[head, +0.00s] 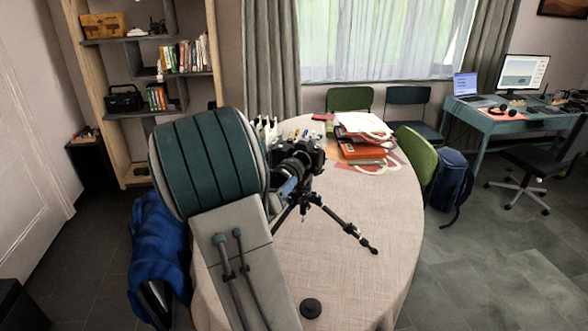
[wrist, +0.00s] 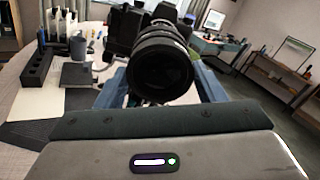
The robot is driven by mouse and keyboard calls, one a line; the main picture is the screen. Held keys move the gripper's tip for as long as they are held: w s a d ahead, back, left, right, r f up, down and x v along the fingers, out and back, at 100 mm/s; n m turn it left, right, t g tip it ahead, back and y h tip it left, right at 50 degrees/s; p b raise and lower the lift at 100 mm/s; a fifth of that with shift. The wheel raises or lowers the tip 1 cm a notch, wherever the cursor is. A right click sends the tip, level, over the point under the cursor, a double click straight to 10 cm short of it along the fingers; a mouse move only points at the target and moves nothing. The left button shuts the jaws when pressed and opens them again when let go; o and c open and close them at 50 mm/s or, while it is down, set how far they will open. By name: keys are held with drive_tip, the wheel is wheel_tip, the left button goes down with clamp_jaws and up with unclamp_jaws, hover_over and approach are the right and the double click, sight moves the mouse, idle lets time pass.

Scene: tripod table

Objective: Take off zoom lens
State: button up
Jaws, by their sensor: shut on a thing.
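A black camera (head: 305,153) stands on a small black tripod (head: 335,219) on the table. The black zoom lens (wrist: 160,66) is on the camera's front and points toward me in the wrist view. In the wrist view my gripper (wrist: 159,86) has its blue fingers on both sides of the lens, shut on it. In the head view the lens (head: 289,169) is partly hidden by my arm, and only a blue bit of my gripper (head: 288,187) shows below it. The camera body (wrist: 122,25) shows behind the lens in the wrist view.
The oval table (head: 345,270) has a light cloth. A small round black thing (head: 310,308) lies near its front edge. Orange and white books (head: 362,140) are stacked behind the camera to the right. A dark holder (wrist: 36,77) and a grey cup (wrist: 77,47) stand left of the lens.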

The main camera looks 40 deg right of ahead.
drive_tip(key=shift+v, duration=1.3)
drive_tip(key=shift+r, duration=0.15)
